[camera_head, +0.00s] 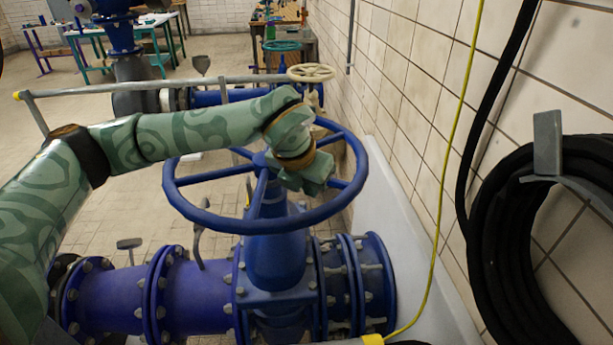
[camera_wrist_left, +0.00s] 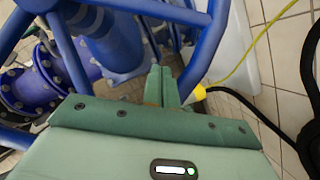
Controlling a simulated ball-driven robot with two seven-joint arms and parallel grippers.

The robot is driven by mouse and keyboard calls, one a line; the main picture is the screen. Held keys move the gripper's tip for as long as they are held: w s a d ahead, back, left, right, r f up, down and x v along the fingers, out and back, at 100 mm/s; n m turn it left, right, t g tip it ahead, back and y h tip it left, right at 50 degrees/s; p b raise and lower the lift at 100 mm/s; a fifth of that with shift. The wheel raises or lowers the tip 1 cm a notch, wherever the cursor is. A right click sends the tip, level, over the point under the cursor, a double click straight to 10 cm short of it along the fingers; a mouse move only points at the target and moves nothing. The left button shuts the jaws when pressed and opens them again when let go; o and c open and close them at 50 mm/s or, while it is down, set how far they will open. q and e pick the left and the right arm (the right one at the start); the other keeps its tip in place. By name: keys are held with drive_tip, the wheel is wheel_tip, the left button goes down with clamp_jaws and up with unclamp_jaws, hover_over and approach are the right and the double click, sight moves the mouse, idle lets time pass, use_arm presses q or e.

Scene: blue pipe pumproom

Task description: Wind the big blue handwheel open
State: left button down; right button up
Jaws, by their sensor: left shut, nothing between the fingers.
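The big blue handwheel (camera_head: 205,220) lies roughly level on top of a blue valve body (camera_head: 275,262) in the head view. My left arm reaches in from the left, over the wheel. My left gripper (camera_head: 308,184) is at the wheel, on the far right side of its hub, and hides part of the hub and spokes. In the left wrist view, my left gripper (camera_wrist_left: 162,84) has its green fingers together with nothing between them. Blue wheel bars (camera_wrist_left: 208,50) pass close beside the fingers; I cannot tell whether they touch. My right gripper is not in view.
A tiled wall (camera_head: 400,90) runs close along the right, with a coiled black hose (camera_head: 500,240) and a hanging yellow cable (camera_head: 447,150). A grey rail (camera_head: 70,91) and a smaller cream handwheel (camera_head: 311,73) stand behind. Open floor (camera_head: 60,125) lies at the left.

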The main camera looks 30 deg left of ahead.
use_arm(q)
drive_tip(key=w, duration=0.1)
drive_tip(key=w+f, duration=0.1)
drive_tip(key=w, duration=0.1)
drive_tip(key=w+f+b, duration=0.1)
drive_tip(key=w, duration=0.1)
drive_tip(key=shift+d+f, duration=0.2)
drive_tip(key=shift+d, duration=0.1)
drive_tip(key=shift+w, duration=0.15)
